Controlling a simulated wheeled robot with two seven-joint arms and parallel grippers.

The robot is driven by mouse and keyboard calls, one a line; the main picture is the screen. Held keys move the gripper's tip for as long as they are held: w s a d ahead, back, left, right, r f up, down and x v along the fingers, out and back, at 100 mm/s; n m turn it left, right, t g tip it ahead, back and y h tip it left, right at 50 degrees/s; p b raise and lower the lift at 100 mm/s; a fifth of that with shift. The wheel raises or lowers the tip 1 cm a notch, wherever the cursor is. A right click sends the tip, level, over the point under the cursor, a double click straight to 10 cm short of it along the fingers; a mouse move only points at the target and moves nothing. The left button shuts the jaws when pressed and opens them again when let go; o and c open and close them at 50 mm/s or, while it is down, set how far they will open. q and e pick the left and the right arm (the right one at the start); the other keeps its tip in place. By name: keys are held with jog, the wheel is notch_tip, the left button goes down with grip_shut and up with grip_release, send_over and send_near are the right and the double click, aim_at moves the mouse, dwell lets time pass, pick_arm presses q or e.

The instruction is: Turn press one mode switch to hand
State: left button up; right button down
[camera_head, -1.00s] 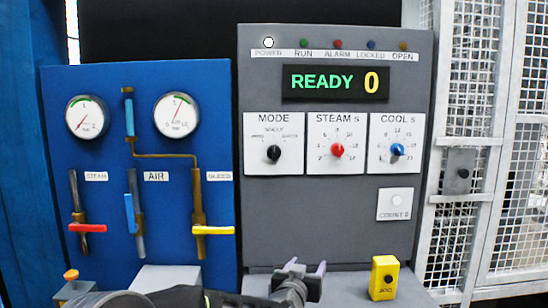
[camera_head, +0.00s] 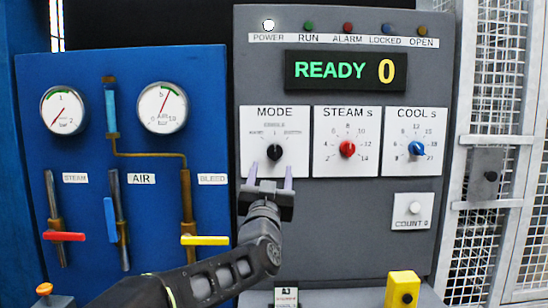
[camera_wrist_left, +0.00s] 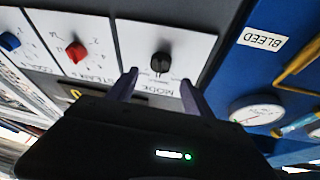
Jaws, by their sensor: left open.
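The black mode switch (camera_head: 274,152) sits on a white MODE plate (camera_head: 258,167) on the grey press panel, its pointer roughly upright. It also shows in the left wrist view (camera_wrist_left: 160,63), just beyond the fingertips. My left gripper (camera_head: 269,172) is open, its two purple fingers apart, at the lower part of the MODE plate and just below the knob. In the left wrist view the fingers (camera_wrist_left: 158,78) straddle the line to the knob, with nothing between them. The small mode labels are too fine to read. My right gripper is in neither view.
The red steam knob (camera_head: 347,149) and blue cool knob (camera_head: 416,148) are to the right. The display (camera_head: 345,70) reads READY 0. A blue panel with gauges (camera_head: 162,107) and valve levers, including a yellow one (camera_head: 205,240), is at left. A yellow box (camera_head: 402,290) stands lower right.

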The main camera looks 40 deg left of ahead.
aim_at(274, 156)
pick_arm(q)
jog(key=p+x, duration=0.2)
jog(key=x, duration=0.4)
jog(key=shift+r, duration=0.1)
jog(key=shift+w+a+p, duration=0.3)
jog(key=shift+w, duration=0.1)
jog(key=shift+c, duration=0.3)
grip_shut()
